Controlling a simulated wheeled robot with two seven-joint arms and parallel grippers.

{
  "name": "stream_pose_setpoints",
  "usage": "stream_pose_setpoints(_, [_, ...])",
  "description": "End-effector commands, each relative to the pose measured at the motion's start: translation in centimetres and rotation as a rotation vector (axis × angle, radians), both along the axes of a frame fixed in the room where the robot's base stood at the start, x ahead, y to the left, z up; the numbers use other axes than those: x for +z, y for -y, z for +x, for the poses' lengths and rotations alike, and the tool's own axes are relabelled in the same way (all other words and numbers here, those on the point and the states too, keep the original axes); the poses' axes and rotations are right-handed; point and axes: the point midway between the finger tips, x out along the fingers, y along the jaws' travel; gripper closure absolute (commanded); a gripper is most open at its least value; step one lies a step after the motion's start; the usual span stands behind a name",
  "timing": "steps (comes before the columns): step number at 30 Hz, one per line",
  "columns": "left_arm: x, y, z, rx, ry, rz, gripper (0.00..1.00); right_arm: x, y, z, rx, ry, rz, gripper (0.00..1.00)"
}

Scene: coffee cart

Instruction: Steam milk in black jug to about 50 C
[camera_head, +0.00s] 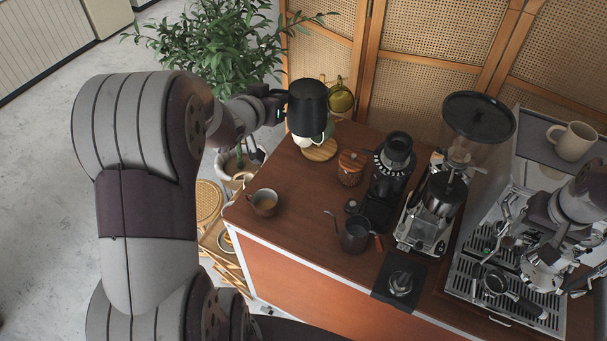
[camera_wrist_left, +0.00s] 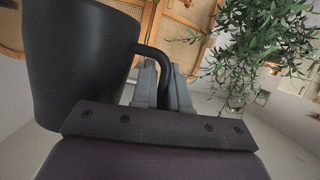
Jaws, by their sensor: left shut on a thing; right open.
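The black jug (camera_head: 307,108) is held in the air at the far left end of the counter, above a round wooden board. My left gripper (camera_head: 274,104) is shut on its handle. The left wrist view shows the black jug (camera_wrist_left: 75,60) large at the left, with its curved handle between the fingers (camera_wrist_left: 165,85). The inside of the jug and any milk are hidden. The espresso machine (camera_head: 500,290) stands at the right end of the counter. My right gripper (camera_head: 508,243) is open over the machine's drip tray, partly lost among its parts.
A wooden canister (camera_head: 351,167), a small black grinder (camera_head: 394,160) and a large grinder (camera_head: 478,120) stand between jug and machine. A plant (camera_head: 225,50) is behind my left arm.

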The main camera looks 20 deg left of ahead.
Motion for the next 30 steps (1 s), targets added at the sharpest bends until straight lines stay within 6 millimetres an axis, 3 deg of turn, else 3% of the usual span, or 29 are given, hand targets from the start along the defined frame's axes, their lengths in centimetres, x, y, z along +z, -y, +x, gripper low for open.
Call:
stream_pose_setpoints(5, [-0.4, 0.0, 0.0, 0.000, 0.000, 0.000, 1.00, 0.5, 0.2, 1.6, 0.036, 0.013, -0.005, 0.49])
stream_pose_setpoints(12, [-0.3, 0.0, 0.0, 0.000, 0.001, 0.000, 1.00, -3.0, 0.2, 2.3, 0.045, 0.005, -0.005, 0.49])
stream_pose_setpoints(18, [-2.3, 0.0, 0.0, 0.000, 0.001, 0.000, 1.00, -5.6, 0.2, 3.0, 0.045, 0.010, -0.006, 0.49])
stream_pose_setpoints(30, [-2.4, 0.0, 0.0, 0.000, 0.001, 0.000, 1.00, -5.9, 0.2, 3.1, 0.045, 0.009, -0.007, 0.49])
